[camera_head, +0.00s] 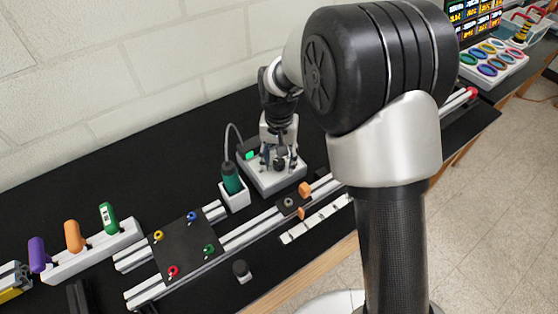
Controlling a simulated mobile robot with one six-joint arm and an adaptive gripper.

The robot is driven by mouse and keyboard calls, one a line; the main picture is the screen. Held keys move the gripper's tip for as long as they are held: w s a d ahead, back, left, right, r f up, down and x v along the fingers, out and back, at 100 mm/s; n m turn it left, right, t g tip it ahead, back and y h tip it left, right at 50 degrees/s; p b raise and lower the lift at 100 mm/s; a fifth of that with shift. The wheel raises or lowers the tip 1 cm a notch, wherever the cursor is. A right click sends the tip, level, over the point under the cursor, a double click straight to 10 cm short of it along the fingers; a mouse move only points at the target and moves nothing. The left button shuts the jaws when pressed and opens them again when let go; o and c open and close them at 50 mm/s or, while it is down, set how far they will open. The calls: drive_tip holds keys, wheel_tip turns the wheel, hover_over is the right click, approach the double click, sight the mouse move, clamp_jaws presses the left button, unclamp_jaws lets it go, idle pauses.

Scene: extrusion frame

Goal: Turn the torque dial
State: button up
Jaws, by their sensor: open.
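A grey and white box (262,180) with a small lit green display (249,155) stands at the middle of the bench. A small dark round knob (280,164), apparently the torque dial, is on top of it. My gripper (279,157) points down over the box with its fingers open, one to each side of the knob. I cannot tell whether the fingers touch it. My wrist hides part of the box's back, and any mark on the dial is too small to read.
A green-handled driver (231,178) on a cord stands in a white holder (235,199) just left of the box. Aluminium rails (253,229) with a black plate (186,246) lie in front. A rack (94,251) of coloured handles is at left. My arm blocks the right side.

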drive_tip(key=c, duration=1.1)
